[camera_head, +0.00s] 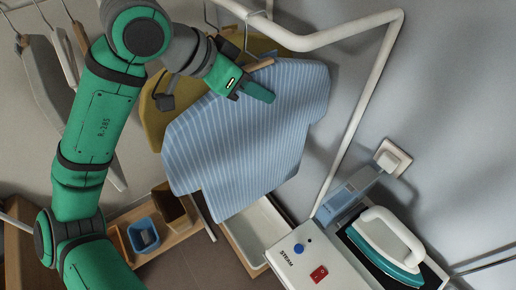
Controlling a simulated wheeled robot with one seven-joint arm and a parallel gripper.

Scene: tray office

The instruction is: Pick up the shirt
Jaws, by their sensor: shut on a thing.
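The blue-and-white striped shirt (240,140) hangs in the middle of the head view, on a hanger with a wooden bar (262,64) showing at its top. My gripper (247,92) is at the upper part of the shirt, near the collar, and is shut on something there. The fingers cover the spot, so I cannot tell whether they hold cloth or the hanger. A yellow garment (153,118) is partly hidden behind the shirt.
A white pipe rail (345,32) runs above and right of the shirt. A steam station (318,262) with an iron (388,235) stands at the lower right. A white tray (262,228) lies below the shirt. A blue box (142,232) sits at the lower left. Other hangers (62,55) hang at the upper left.

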